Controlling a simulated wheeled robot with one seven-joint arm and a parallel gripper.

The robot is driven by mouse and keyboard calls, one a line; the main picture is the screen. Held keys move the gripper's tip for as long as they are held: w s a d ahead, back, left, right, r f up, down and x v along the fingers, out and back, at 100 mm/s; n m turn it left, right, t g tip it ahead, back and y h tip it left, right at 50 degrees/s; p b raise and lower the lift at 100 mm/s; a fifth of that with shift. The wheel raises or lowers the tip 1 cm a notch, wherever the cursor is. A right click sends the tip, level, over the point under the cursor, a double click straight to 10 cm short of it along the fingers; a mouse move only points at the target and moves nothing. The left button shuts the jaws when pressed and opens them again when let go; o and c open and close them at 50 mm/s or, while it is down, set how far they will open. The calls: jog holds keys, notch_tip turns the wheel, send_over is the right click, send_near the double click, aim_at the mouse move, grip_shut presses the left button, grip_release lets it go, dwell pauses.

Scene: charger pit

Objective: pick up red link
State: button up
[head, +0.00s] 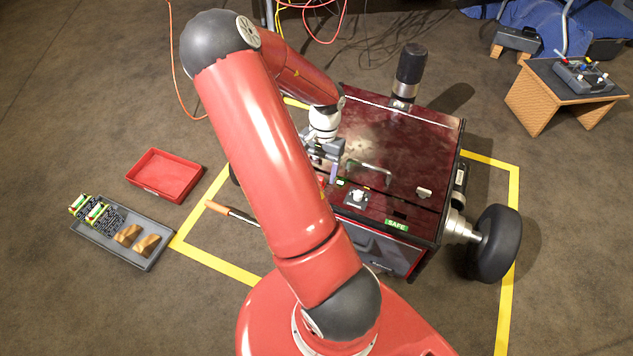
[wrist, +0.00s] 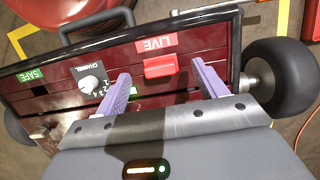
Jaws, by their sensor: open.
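The red link (wrist: 160,66) is a small red block on the dark red top of the wheeled machine, beside a red LIVE label (wrist: 156,43) in the wrist view. I cannot make it out in the head view, where my arm and gripper cover that part. My gripper (wrist: 160,70) is open. Its two purple fingers stand apart on either side of the red link in the wrist view, with nothing held. Whether they are down at its height is unclear. In the head view, my gripper (head: 328,160) is over the left part of the machine's top.
The machine (head: 400,150) has a rotary knob (wrist: 90,77), a SAFE label (head: 397,224), a handle (wrist: 97,24) and black wheels (head: 497,244). Yellow tape (head: 508,290) frames it. A red tray (head: 166,175) and a grey tray (head: 150,262) with parts lie on the left floor.

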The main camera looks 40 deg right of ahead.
jog(key=shift+x, duration=1.4)
jog(key=c, duration=1.2)
jog(key=shift+o, duration=0.2)
